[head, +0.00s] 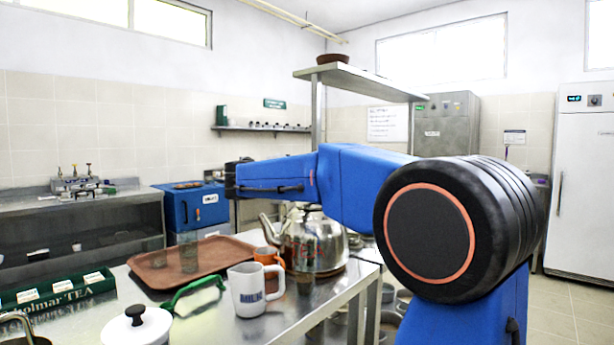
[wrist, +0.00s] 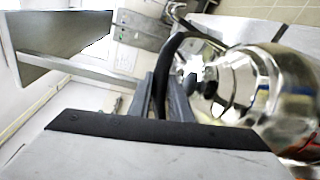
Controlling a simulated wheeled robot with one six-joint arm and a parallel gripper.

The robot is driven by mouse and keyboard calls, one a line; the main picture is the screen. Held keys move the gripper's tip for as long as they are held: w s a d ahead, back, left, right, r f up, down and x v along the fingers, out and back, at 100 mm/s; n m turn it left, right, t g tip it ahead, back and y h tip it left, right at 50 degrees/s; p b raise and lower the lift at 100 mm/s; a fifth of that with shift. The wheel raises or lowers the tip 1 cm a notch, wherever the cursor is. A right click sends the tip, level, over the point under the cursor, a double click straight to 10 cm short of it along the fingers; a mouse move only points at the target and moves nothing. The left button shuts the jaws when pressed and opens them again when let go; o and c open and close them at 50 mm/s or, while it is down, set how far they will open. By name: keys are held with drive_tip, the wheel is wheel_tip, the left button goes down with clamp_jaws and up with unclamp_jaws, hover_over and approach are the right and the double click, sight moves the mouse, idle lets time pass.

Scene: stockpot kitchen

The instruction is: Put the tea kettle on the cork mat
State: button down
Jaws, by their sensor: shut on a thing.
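The shiny metal tea kettle (head: 325,243) is upright at the right part of the steel table, its spout pointing left. In the wrist view the kettle (wrist: 285,95) fills the right side, with its black arched handle (wrist: 170,60). My gripper (wrist: 165,92) is shut on that handle. In the head view my blue arm hides the handle and the gripper. A thin brown edge, likely the cork mat (head: 336,269), shows under the kettle. I cannot tell whether the kettle rests on it or hangs just above it.
A white mug (head: 248,291) and an orange mug (head: 266,256) stand close left of the kettle. A brown tray (head: 165,274) with a glass, a green-handled item (head: 195,292), a white lidded pot (head: 137,328) and a green tea crate (head: 60,293) are further left.

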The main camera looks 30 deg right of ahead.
drive_tip(key=c, duration=1.6)
unclamp_jaws()
drive_tip(key=v, duration=1.2)
drive_tip(key=shift+a, duration=0.1)
